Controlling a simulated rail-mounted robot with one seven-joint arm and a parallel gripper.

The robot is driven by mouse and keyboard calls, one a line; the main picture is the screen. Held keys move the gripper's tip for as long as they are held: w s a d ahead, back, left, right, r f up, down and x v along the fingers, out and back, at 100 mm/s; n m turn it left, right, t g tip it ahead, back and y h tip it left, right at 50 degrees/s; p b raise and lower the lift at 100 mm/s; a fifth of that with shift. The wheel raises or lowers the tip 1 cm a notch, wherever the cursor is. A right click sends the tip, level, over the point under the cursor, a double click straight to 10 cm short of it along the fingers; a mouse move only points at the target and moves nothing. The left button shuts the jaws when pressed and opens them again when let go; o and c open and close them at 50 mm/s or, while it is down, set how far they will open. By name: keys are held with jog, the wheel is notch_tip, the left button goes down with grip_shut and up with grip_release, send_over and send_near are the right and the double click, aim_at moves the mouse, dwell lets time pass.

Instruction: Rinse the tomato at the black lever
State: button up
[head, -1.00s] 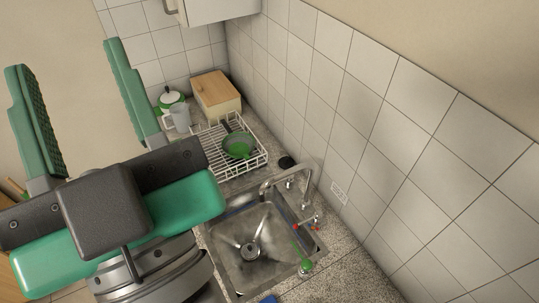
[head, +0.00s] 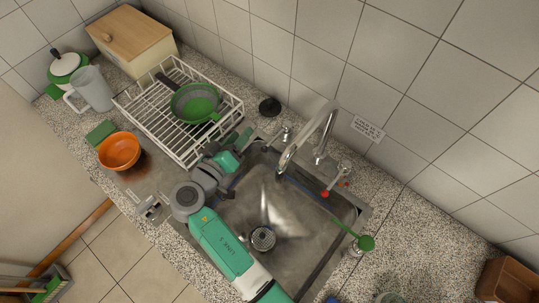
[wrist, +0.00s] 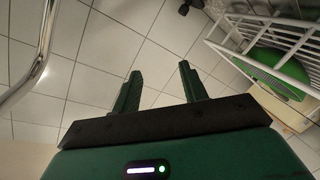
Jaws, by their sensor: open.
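My gripper (head: 243,138) is above the sink's back left corner, beside the dish rack. In the wrist view my gripper (wrist: 160,70) is open, with nothing between its fingers. I see no tomato in any current view. The steel sink (head: 300,240) has a chrome tap (head: 318,135) at its back edge, right of my gripper. A lever with red ends (head: 326,194) is right of the tap. No lever that is clearly black can be made out. The tap's curved pipe (wrist: 38,60) is at the left of the wrist view.
The white dish rack (head: 140,115) holds a green pan (head: 195,103). A black round object (head: 270,107) is behind the sink. An orange bowl (head: 119,151), a green sponge (head: 100,131), a jug (head: 92,90) and a wooden-lidded bread box (head: 130,40) are at left. A tiled wall is behind.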

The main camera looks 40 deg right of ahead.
aim_at(267, 147)
jog(key=s+d+f+g+h+b, duration=0.15)
jog(key=s+f, duration=0.25)
jog(key=f, duration=0.6)
jog(key=shift+n+h, duration=0.4)
jog(key=shift+h, duration=0.05)
jog(key=d, duration=0.2)
jog(key=w+d, duration=0.1)
jog(key=d, duration=0.5)
jog(key=shift+w+r, duration=0.15)
jog(key=shift+r, duration=0.1)
